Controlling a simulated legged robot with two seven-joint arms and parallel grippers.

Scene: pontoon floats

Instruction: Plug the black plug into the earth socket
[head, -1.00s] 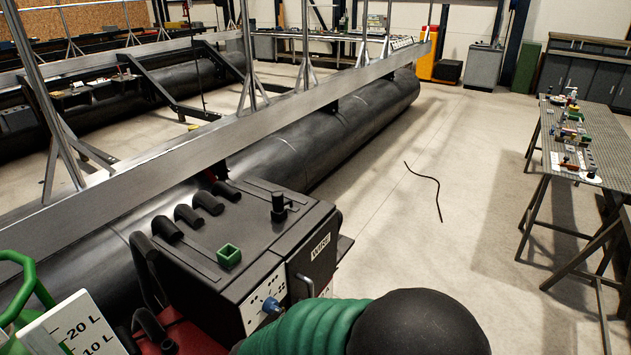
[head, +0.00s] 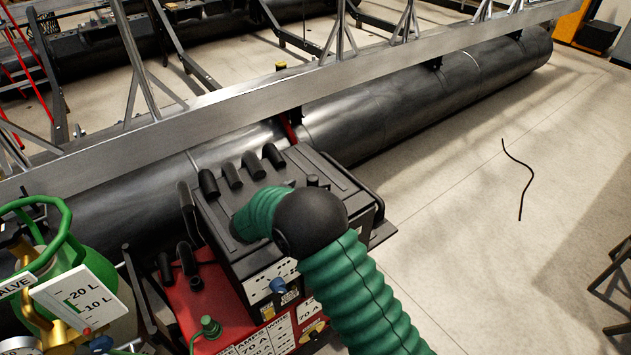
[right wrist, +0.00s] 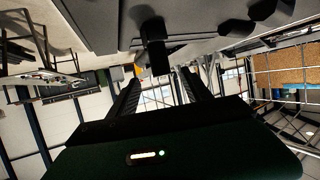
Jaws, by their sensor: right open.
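A black peg-like part, probably the black plug, stands on the dark top of the welding machine (head: 345,195); its top shows just past my right arm. In the right wrist view this black part (right wrist: 155,50) hangs inverted, roughly between the spread fingers of my right gripper (right wrist: 160,78). The gripper is open; contact cannot be told. In the head view my right arm's green sleeve and black joint lie over the machine and hide the gripper. I cannot tell which socket is earth. My left gripper is out of view.
Several black tube ends (head: 232,176) rise from the machine top. A red unit (head: 215,300) with labels and a green knob (head: 209,326) stands below. A gas bottle with a green handle (head: 68,232) is at left. A long black float (head: 410,115) lies behind; floor at right is mostly clear.

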